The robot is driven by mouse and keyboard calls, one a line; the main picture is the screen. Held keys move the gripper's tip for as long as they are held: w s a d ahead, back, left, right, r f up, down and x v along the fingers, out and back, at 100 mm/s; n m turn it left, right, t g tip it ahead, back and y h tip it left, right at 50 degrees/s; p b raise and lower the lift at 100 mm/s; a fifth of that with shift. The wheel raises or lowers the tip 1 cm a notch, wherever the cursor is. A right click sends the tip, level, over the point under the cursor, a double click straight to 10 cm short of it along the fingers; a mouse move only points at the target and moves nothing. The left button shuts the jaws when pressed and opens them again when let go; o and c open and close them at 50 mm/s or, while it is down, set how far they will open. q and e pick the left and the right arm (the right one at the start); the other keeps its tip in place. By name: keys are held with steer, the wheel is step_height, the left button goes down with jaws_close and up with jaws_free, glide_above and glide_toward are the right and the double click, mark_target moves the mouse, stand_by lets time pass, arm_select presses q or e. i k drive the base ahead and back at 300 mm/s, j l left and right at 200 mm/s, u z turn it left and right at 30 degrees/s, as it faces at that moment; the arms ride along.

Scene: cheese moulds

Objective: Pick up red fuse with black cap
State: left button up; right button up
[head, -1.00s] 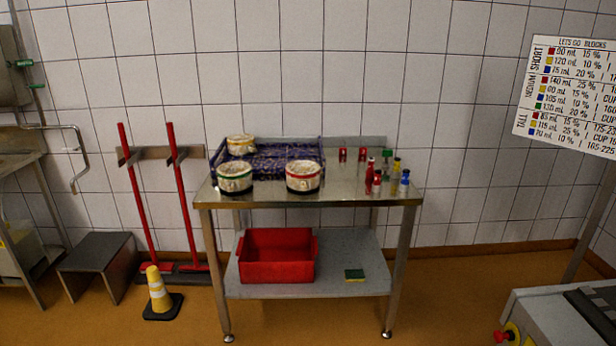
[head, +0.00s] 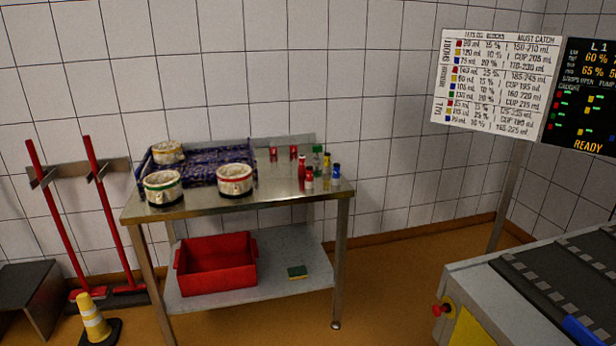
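Several small coloured pieces stand in a group at the right end of a steel table (head: 245,207) in the head view. A tall red piece (head: 302,173) stands at the left of the group. A shorter red and white piece (head: 309,180) stands just right of it. Two more red pieces stand further back, one on the left (head: 273,154) and one on the right (head: 293,152). They are too small to tell which has a black cap. Green, yellow and blue pieces stand close by. Neither of my grippers is in view.
Cheese moulds (head: 235,182) and a dark blue patterned crate (head: 207,170) fill the table's left part. A conveyor (head: 560,275) stands at right. A cone (head: 93,318) stands at lower left. Floor between table and conveyor is clear.

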mark_target(309, 171)
steer(key=i+z, duration=0.1)
steer(key=z, duration=0.35)
steer(key=i+j+z, duration=0.55)
steer(key=i+j, duration=0.25)
steer(key=j, duration=0.15)
steer(key=i+j+z, duration=0.1)
steer(key=j, duration=0.25)
steer(key=i+j, duration=0.35)
steer(key=j+z, duration=0.05)
